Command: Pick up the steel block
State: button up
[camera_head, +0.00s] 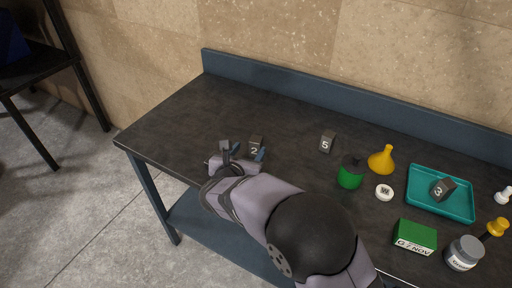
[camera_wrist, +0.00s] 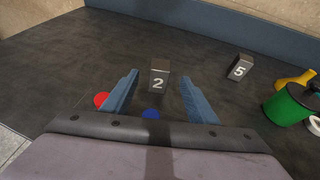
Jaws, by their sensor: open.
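A dark grey metallic block marked 2 (camera_head: 256,145) stands on the table near its left end. It also shows in the wrist view (camera_wrist: 160,78), centred between my two blue fingers. My gripper (camera_head: 247,152) is open, with one finger to each side of the block and a gap on both sides. The fingertips (camera_wrist: 159,80) seem not to touch it. Similar blocks marked 5 (camera_head: 327,142) and 3 (camera_head: 442,188) are farther right; block 3 is in the teal tray (camera_head: 440,212). No label names which one is the steel block.
Right of my gripper are a green container (camera_head: 350,176), a yellow funnel (camera_head: 382,160), a white round piece (camera_head: 384,193), a green box (camera_head: 415,237) and a grey jar (camera_head: 464,253). The table's left end is clear.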

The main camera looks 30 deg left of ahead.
aim_at(254, 144)
jog(key=shift+f+p+x, duration=0.15)
jog(key=shift+p+x, duration=0.6)
jog(key=shift+x, duration=1.05)
jog(key=shift+f+p+x, duration=0.2)
jog(key=shift+p+x, duration=0.55)
jog(key=shift+x, duration=1.1)
jog(key=shift+s+d, duration=0.1)
jog(key=shift+s, duration=0.1)
jog(key=shift+c, duration=0.7)
grip_shut()
jog(key=shift+w+r, duration=0.1)
jog(key=shift+r, duration=0.1)
